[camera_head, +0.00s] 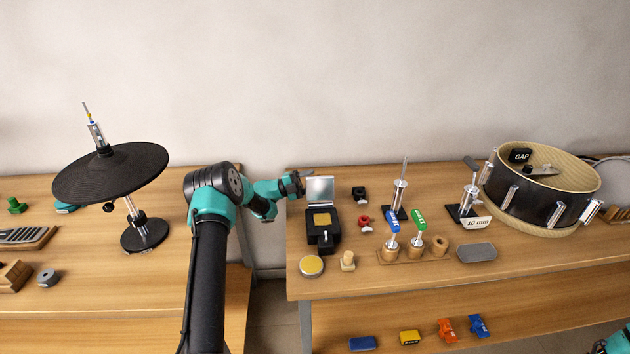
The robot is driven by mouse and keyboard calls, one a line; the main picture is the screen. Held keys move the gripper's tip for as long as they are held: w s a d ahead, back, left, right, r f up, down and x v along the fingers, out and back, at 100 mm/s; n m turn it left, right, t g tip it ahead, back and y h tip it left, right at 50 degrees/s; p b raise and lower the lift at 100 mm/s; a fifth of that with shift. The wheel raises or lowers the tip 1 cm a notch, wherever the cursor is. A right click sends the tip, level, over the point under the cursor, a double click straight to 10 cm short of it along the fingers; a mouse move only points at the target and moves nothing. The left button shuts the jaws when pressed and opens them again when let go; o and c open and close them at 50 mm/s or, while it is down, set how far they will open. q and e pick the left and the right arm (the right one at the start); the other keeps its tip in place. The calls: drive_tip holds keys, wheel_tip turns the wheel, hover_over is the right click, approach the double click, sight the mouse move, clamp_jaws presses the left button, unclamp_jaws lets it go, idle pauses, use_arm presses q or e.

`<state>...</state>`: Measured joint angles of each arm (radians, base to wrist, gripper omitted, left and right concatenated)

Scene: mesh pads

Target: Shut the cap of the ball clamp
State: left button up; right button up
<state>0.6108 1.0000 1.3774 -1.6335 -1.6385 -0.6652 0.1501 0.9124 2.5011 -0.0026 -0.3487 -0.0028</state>
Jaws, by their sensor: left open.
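My left gripper (303,182) is open, well left of this stand, beside the raised silver lid (320,190) of a black box (323,239). I cannot tell whether it touches the lid. Only a teal part of my right arm shows in the bottom right corner; its gripper is out of view.
A drum shell (550,207) stands at the right. A wooden holder with blue- and green-tagged tools (413,250) and a grey pad (477,253) lie in front of the stand. A black cymbal-like pad (110,173) is on the left table. A gap separates the tables.

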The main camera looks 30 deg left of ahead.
use_arm(q)
drive_tip(key=shift+x, duration=0.85)
drive_tip(key=shift+c, duration=0.3)
clamp_jaws()
